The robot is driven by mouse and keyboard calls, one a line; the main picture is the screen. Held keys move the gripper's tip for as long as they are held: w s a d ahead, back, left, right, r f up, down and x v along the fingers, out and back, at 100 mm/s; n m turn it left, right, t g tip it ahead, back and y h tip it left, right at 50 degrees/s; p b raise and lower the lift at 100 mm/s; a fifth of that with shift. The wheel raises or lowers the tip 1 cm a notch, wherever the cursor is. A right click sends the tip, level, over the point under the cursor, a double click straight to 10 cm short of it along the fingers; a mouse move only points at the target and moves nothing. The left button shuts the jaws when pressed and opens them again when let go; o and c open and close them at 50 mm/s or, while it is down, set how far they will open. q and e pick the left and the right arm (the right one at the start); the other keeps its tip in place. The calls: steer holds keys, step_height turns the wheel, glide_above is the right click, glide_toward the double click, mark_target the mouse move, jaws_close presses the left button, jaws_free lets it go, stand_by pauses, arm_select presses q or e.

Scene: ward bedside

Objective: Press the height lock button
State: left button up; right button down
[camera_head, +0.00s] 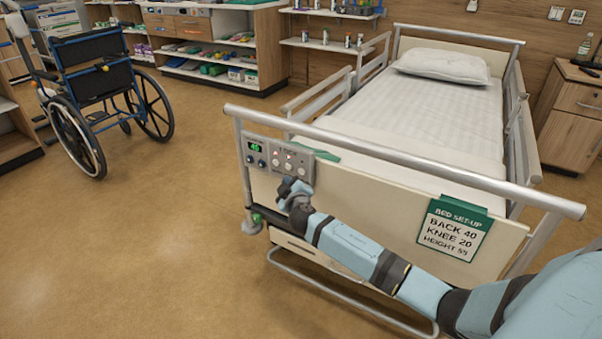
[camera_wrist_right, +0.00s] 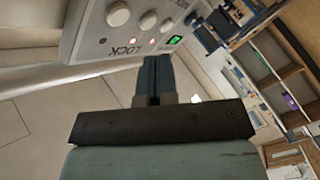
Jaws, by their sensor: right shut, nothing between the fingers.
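The grey control panel (camera_head: 308,172) is fixed to the left end of the bed's footboard. It has a green display (camera_head: 255,148) that seems to read 40, and a row of round buttons. In the right wrist view the panel (camera_wrist_right: 88,38) appears upside down, with the word LOCK (camera_wrist_right: 125,50), small red lights and the lit display (camera_wrist_right: 175,40). Which button is the height lock is not clear. My right gripper (camera_head: 287,184) is shut and empty just below the panel's buttons; its fingers (camera_wrist_right: 155,65) point toward the panel. Contact cannot be told. My left gripper is out of view.
A green-topped card (camera_head: 455,229) on the footboard reads back 40, knee 20, height 55. The bed's top rail (camera_head: 400,159) runs above the panel. A wheelchair (camera_head: 95,90) stands at the left, with open floor (camera_head: 150,240) in front of it.

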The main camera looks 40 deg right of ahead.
mark_target(302, 171)
steer(key=d, duration=0.1)
steer(key=w+d, duration=0.1)
steer(key=shift+d+b, duration=0.3)
steer(key=shift+d, duration=0.05)
stand_by(0.9)
stand_by(0.5)
steer(key=shift+w+d, duration=0.1)
stand_by(0.4)
steer(key=shift+w+d, duration=0.1)
steer(key=shift+d, duration=0.2)
